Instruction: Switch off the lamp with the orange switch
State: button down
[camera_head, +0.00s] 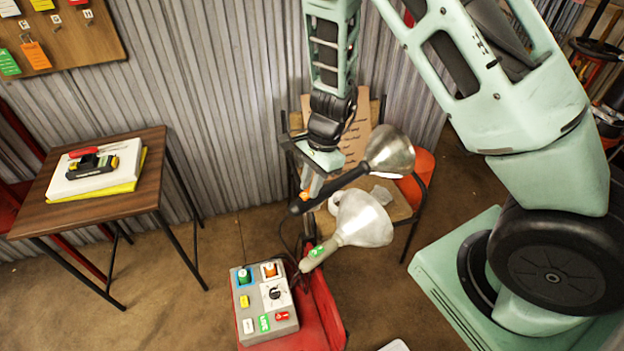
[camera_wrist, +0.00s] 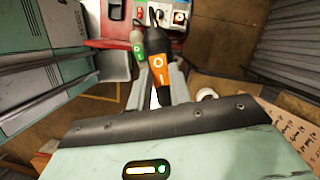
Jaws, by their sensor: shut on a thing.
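The lamp with the orange switch (camera_wrist: 158,66) has a black handle and, in the head view, a metal shade (camera_head: 391,152). My gripper (camera_head: 313,184) is shut on this lamp's handle near the orange switch and holds it above the red cart. The wrist view shows my gripper's pale fingers (camera_wrist: 157,86) on either side of the handle. A second lamp (camera_head: 361,219) with a grey handle and green switch is just below it; its handle also shows in the wrist view (camera_wrist: 137,47). I cannot tell whether either lamp is lit.
A grey control box (camera_head: 248,323) with coloured buttons and a dial sits on the red cart (camera_head: 322,300). A chair (camera_head: 424,168) with a cardboard sign stands behind the lamps. A wooden side table (camera_head: 100,205) is at left. Floor between table and cart is clear.

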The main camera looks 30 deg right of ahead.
jog(key=shift+a+r+h, duration=0.1)
jog(key=shift+a+h, duration=0.05)
jog(key=shift+h, duration=0.25)
jog(key=c, duration=1.3)
grip_release()
jog(key=p+v, duration=0.2)
jog(key=v, duration=1.5)
jog(key=shift+s+r, duration=0.2)
